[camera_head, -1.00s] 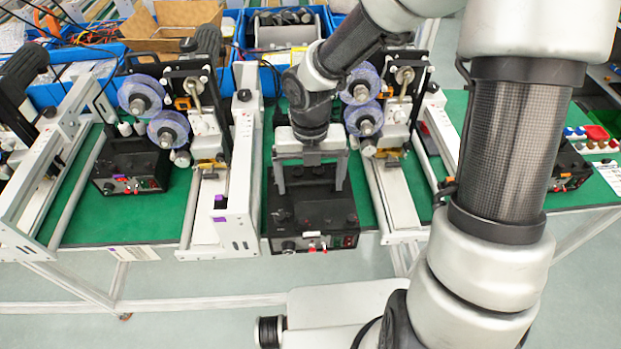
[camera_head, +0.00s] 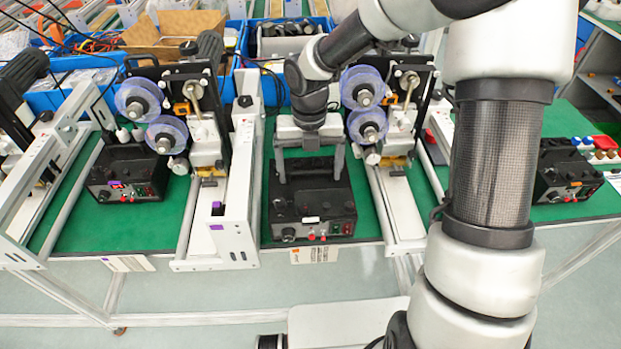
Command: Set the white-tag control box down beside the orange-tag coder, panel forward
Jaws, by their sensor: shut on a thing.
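The white-tag control box (camera_head: 312,207) is black, with a small white tag and a front panel of knobs and red switches facing the near table edge. My gripper (camera_head: 311,172) reaches down from behind and is shut on this box, one finger on each side. The box looks level over the green mat in the middle bay; I cannot tell whether its base touches. An orange-marked label (camera_head: 312,255) is on the table edge below it.
A purple-tag control box (camera_head: 125,175) sits in the left bay, and an orange-tag one (camera_head: 567,175) at the right. A white rail with a purple tag (camera_head: 232,225) stands close left of the held box. Another white rail (camera_head: 400,205) flanks its right.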

